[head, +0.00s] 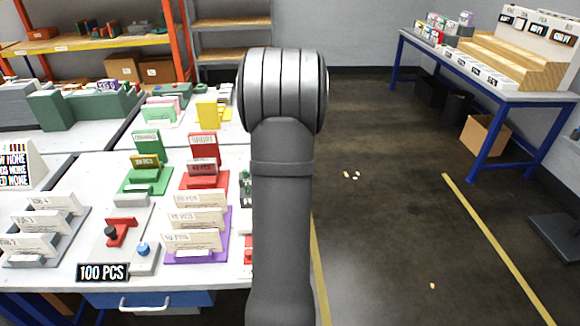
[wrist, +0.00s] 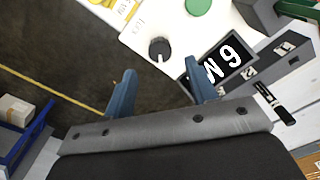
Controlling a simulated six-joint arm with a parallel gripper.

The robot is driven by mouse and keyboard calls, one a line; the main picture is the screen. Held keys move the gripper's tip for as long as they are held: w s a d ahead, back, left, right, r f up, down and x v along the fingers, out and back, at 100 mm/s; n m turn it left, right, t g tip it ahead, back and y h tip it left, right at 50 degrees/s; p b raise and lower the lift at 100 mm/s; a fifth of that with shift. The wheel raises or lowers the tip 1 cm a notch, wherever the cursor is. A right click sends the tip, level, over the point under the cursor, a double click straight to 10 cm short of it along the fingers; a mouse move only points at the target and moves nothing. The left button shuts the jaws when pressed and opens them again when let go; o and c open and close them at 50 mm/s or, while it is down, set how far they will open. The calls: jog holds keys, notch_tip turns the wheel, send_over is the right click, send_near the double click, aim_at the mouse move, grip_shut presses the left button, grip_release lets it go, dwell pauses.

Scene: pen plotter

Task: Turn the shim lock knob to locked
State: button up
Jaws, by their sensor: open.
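A round black knob (wrist: 160,48) with a light pointer mark sits on a white panel (wrist: 133,36) in the wrist view. Small lettering beside it is too blurred to read, so I cannot tell its setting or confirm that it is the shim lock knob. My gripper (wrist: 162,88) is open, with its two blue-grey fingers spread and nothing between them. The knob lies beyond the gap between the fingertips, apart from them in the picture. In the head view my arm hides the gripper, and I cannot pick out this knob there.
A green round button (wrist: 198,6) and a black sign with white characters (wrist: 228,58) are near the knob. In the head view, a white table (head: 70,190) at left holds several card holders. A blue-legged bench (head: 500,92) stands at right, with open floor between.

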notch_tip(320, 180, up, 12)
dwell(0.3)
notch_tip(320, 180, down, 18)
jog(key=shift+r, duration=0.2)
dwell(0.5)
